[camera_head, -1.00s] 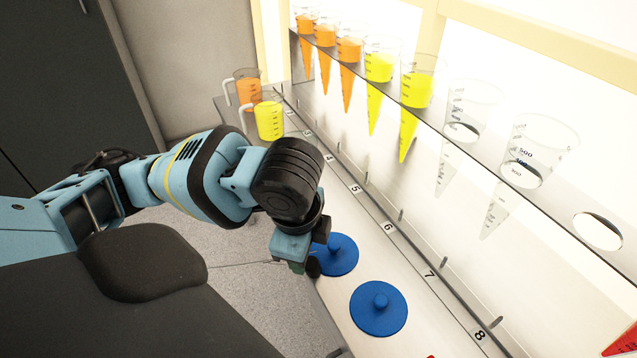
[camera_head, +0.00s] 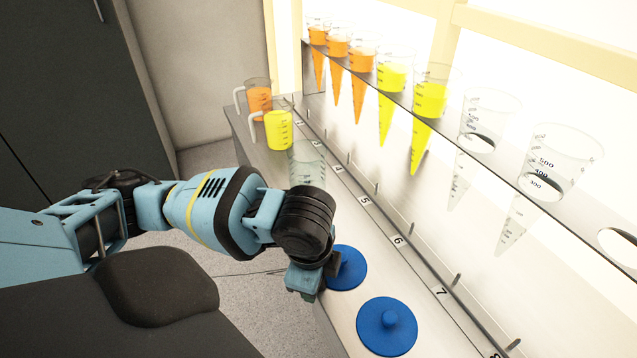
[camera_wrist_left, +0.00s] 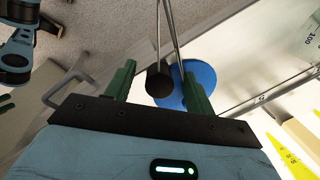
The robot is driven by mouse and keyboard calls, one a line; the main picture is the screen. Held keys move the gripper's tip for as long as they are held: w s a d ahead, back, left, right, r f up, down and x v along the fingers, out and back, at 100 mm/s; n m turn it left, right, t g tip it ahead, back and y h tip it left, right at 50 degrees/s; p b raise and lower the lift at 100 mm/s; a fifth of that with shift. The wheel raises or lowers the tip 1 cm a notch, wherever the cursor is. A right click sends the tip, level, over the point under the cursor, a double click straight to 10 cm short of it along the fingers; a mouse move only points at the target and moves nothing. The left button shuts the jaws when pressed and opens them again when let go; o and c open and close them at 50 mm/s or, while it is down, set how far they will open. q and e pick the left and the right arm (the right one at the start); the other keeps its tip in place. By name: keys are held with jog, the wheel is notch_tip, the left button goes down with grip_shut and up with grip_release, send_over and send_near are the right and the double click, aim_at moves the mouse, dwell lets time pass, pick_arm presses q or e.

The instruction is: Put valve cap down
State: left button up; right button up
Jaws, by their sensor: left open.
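Two blue disc-shaped caps with centre knobs lie flat on the white shelf in the head view. The nearer cap (camera_head: 388,325) is fully clear. The farther cap (camera_head: 349,268) is partly covered on its left by my left gripper (camera_head: 318,278). In the left wrist view, the green fingers of my left gripper (camera_wrist_left: 157,82) are apart. A blue cap (camera_wrist_left: 202,80) shows beyond them, partly behind the right finger. I cannot tell whether a finger touches it.
A clear beaker (camera_head: 307,166), a yellow-filled beaker (camera_head: 278,131) and an orange-filled beaker (camera_head: 259,101) stand at the far end. Cones of orange and yellow liquid hang in the rack (camera_head: 470,158) at right. A dark cylinder (camera_wrist_left: 159,80) on thin rods shows between the fingers.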

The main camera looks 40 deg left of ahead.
pick_arm(q)
jog(key=c, duration=1.1)
pick_arm(e)
jog(key=shift+s+d, duration=0.1)
jog(key=shift+s, duration=0.1)
pick_arm(q)
jog(key=shift+r, duration=0.2)
pick_arm(e)
jog(key=shift+r, duration=0.1)
